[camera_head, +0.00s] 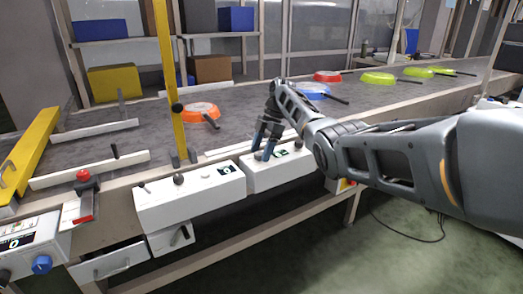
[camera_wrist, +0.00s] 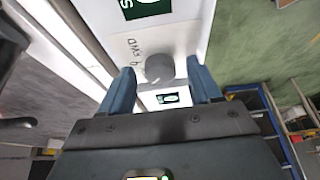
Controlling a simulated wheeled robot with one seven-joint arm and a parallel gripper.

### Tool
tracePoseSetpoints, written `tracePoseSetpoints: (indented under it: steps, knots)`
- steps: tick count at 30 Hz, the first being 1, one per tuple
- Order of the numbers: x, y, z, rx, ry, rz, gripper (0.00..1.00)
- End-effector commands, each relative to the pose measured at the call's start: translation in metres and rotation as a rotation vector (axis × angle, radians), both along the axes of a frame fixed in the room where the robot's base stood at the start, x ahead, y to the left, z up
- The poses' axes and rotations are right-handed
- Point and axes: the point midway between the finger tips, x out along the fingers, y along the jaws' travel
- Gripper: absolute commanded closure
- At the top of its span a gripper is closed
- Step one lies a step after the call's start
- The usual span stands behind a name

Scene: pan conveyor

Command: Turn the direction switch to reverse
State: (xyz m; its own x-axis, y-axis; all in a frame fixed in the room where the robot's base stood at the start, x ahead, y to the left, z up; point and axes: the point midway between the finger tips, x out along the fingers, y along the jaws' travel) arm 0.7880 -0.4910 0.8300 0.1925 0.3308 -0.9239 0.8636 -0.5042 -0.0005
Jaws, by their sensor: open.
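In the wrist view a round grey knob (camera_wrist: 159,69) sits on a white panel, with small lettering beside it that looks like "FWD" turned around. This lettering suggests it is the direction switch. My gripper (camera_wrist: 160,78) is open, with one blue finger on each side of the knob. I cannot tell whether either finger touches it. In the head view my gripper (camera_head: 264,149) points down at the right-hand white control box (camera_head: 284,173); the knob is hidden there by the fingers.
A second white control box (camera_head: 190,199) with knobs stands to the left, a smaller switch box (camera_head: 172,239) below it. A red emergency button (camera_head: 84,176) is further left. Orange (camera_head: 201,112), red (camera_head: 327,76) and green (camera_head: 377,78) pans lie on the belt behind.

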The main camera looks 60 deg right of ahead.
Motion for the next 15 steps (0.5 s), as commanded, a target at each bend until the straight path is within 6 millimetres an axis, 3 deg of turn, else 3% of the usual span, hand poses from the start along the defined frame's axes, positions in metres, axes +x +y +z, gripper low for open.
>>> tracePoseSetpoints:
  steps: [5, 15]
  knots:
    - [-0.001, -0.003, 0.008, -0.002, -0.002, -0.001, 0.37]
    - [-0.012, -0.021, 0.057, -0.002, -0.001, -0.002, 0.37]
